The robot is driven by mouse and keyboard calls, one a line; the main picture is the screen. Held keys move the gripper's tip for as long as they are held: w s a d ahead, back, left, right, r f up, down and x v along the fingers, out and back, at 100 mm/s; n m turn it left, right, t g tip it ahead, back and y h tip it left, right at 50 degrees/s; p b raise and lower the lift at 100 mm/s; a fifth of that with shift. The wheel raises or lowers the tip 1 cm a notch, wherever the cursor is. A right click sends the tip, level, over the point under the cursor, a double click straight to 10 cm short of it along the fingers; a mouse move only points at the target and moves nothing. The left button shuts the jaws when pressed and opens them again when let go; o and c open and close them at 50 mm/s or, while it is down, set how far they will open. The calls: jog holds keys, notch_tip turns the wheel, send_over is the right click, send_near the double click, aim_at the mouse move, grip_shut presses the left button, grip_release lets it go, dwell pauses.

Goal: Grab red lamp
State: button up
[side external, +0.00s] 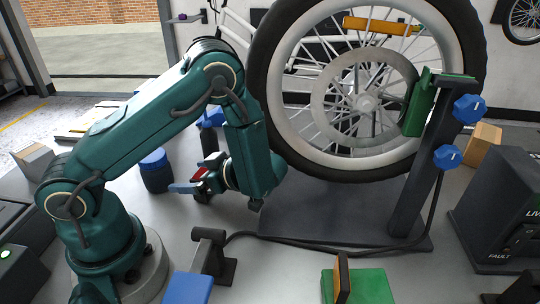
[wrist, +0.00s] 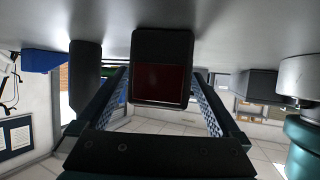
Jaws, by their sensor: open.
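The red lamp shows in the wrist view as a dark block with a dark red lens (wrist: 160,84), in the middle of the picture. In the side external view, a small red patch of it (side external: 199,174) shows at my gripper, mostly hidden by the jaws. My gripper (side external: 193,184) is low over the grey bench, left of the wheel. In the wrist view, my gripper (wrist: 160,76) is open, with one patterned finger on each side of the lamp. Narrow gaps appear between the lamp and both fingers. I cannot tell how deep it sits between them.
A large wheel (side external: 266,100) is held in a dark stand (side external: 405,205) with blue knobs right of my arm. A blue-topped pot (side external: 155,172) stands left of my gripper. A dark post fixture (side external: 209,252) and black cable (side external: 300,239) lie in front. A green block (side external: 372,286) is at front right.

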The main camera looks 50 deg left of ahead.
jog(key=c, duration=1.4)
jog(key=shift+r, duration=1.8)
jog(key=shift+c, duration=0.2)
jog(key=w+d, duration=0.2)
jog(key=d, duration=0.3)
jog(key=w+d, duration=0.2)
jog(key=d, duration=0.4)
jog(key=w+d, duration=0.2)
jog(key=d, duration=0.3)
jog(key=shift+w+d, duration=0.25)
jog(key=shift+w, duration=0.15)
